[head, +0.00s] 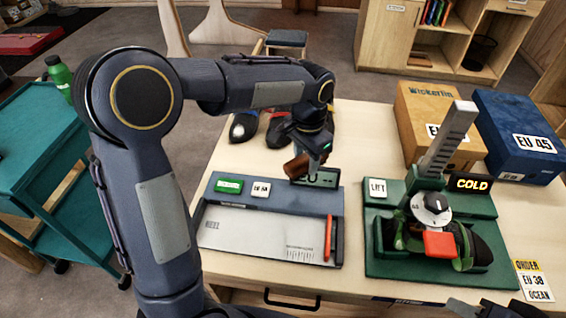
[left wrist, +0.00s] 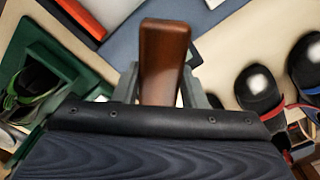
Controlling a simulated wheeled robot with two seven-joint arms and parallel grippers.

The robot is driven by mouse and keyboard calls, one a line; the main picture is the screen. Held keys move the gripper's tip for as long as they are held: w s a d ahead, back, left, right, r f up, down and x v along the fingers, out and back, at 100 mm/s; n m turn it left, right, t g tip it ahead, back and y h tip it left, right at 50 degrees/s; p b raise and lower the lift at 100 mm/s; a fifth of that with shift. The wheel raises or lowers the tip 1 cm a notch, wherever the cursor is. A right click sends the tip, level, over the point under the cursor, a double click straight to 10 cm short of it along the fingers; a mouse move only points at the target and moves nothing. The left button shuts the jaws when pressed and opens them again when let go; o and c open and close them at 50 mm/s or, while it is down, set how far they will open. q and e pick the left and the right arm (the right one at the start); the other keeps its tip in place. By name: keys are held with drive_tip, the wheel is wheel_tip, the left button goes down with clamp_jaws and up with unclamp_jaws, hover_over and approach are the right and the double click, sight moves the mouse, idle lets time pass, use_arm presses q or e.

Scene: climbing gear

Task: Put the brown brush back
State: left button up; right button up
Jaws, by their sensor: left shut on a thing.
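The brown brush (head: 296,167) is held in my left gripper (head: 318,158), above the back edge of the blue-grey measuring tray (head: 210,190). In the left wrist view the brush's brown block (left wrist: 163,58) stands out between the two fingers, which are shut on it. A small dark green holder (head: 327,180) is at the tray's back right, just under the gripper. The frames do not show clearly whether the brush touches it. A dark part of my right arm shows at the bottom right edge; its fingers cannot be made out.
A red-orange stick (head: 328,238) lies at the tray's right side. Climbing shoes (head: 244,126) stand behind the tray. A green stand (head: 383,262) with a dial and a shoe is at the right. An orange box (head: 415,105) and a blue box (head: 500,112) stand behind it.

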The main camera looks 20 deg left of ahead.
use_arm(q)
drive_tip(key=w+a+f+p, duration=0.2)
drive_tip(key=w+a+f, duration=0.25)
drive_tip(key=a, duration=0.25)
hover_over(277, 166)
drive_tip(key=f, duration=0.2)
drive_tip(key=d+f, duration=0.1)
drive_tip(key=f, duration=0.1)
drive_tip(key=shift+s, duration=0.35)
drive_tip(key=shift+w+a+f, duration=0.1)
drive_tip(key=shift+a+f, duration=0.2)
drive_tip(key=shift+f, duration=0.05)
drive_tip(key=f, duration=0.3)
drive_tip(key=shift+w+a+f+p, duration=0.15)
drive_tip(key=shift+a+f+p, duration=0.05)
drive_tip(key=shift+p, duration=0.1)
drive_tip(key=shift+f, duration=0.1)
drive_tip(key=shift+f, duration=0.1)
drive_tip(key=o, duration=0.4)
drive_tip(key=shift+f, duration=0.1)
drive_tip(key=o, duration=0.5)
